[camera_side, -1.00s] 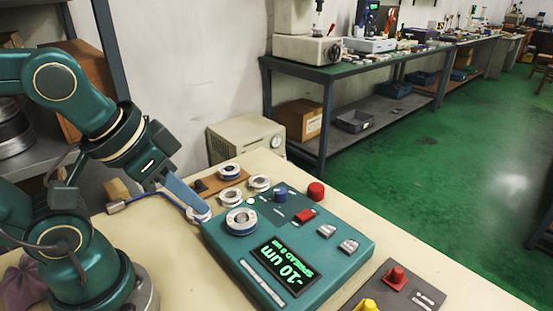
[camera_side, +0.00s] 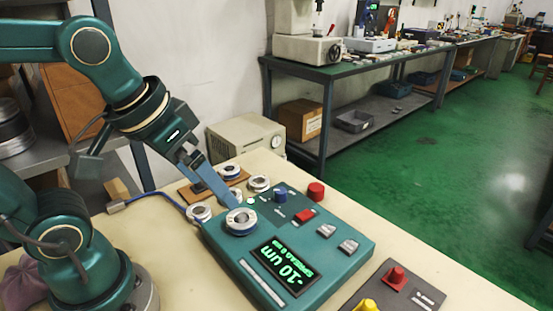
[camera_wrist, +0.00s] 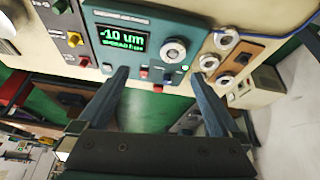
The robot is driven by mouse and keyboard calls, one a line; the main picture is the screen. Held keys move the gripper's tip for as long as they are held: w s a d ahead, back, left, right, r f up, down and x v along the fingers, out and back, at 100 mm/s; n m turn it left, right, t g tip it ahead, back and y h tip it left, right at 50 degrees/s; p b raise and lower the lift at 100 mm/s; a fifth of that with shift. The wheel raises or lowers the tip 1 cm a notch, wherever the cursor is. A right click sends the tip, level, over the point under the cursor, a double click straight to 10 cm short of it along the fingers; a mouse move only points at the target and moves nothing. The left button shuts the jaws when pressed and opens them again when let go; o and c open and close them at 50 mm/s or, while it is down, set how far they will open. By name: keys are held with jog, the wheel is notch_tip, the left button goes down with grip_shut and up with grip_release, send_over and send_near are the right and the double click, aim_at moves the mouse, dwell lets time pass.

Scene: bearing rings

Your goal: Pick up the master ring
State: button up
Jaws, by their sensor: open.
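Another ring (camera_side: 199,213) lies at the box's left edge, one (camera_side: 259,183) lies behind the box, and one (camera_side: 230,172) lies on a brown board. My gripper (camera_side: 234,206) points down close to the ring on the box; contact is unclear. In the wrist view its fingers (camera_wrist: 160,74) are apart with nothing between them.
The gauge box carries a green display (camera_side: 283,268), a blue knob (camera_side: 280,195) and a red button (camera_side: 305,215). A grey panel with red and yellow controls (camera_side: 397,277) is at the front right. A blue cable (camera_side: 160,196) runs left.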

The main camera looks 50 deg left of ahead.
jog(key=w+a+f+n+g, duration=0.1)
jog(key=w+f+n+g, duration=0.1)
jog(key=w, duration=0.3)
jog(key=g, duration=0.3)
send_over(241, 216)
notch_tip(241, 216, down, 4)
jog(key=shift+w+d+f, duration=0.1)
jog(key=shift+d, duration=0.05)
jog(key=shift+f+n, duration=0.3)
jog(key=shift+f, duration=2.8)
jog(key=shift+c, duration=0.3)
grip_shut()
